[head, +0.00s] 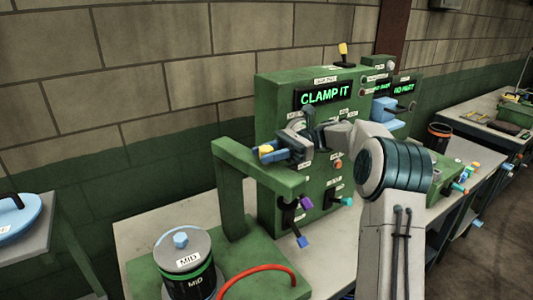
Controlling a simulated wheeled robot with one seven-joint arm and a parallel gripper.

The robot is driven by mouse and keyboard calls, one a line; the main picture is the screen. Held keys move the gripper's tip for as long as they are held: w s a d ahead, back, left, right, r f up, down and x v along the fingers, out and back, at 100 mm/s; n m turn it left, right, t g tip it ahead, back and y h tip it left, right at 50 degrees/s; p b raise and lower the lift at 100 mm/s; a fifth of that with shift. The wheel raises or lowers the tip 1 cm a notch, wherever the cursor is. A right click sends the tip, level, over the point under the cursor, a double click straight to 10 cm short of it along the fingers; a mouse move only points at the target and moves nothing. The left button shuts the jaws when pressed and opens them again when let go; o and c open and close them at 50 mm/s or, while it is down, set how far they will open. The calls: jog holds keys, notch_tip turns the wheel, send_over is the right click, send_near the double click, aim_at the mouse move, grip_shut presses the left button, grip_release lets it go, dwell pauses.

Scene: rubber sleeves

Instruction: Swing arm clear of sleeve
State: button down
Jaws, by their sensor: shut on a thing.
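A green swing arm (258,168) reaches from an upright post toward the green panel machine. My gripper (284,146) is over the arm's far end, in front of the panel. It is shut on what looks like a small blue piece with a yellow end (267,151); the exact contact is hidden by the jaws. A dark cylinder labelled MID (187,264), with a green band and a blue knob on top, stands upright at the front left of the post; I cannot tell whether it is the sleeve. The arm's beam does not extend over this cylinder.
The panel's display (325,96) reads CLAMP IT. Purple, blue and teal knobs stick out below my gripper. A red curved tube (258,279) lies at the front. A dark cup (438,138) stands to the right. A side table (60,240) is at left, with floor between.

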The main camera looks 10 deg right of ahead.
jog(key=c, duration=1)
grip_release()
jog(key=shift+c, duration=0.2)
jog(key=shift+w+d, duration=0.25)
jog(key=shift+d, duration=0.3)
jog(key=v, duration=1)
jog(key=shift+d, duration=0.2)
jog(key=shift+w+r, duration=0.1)
jog(key=shift+w, duration=0.1)
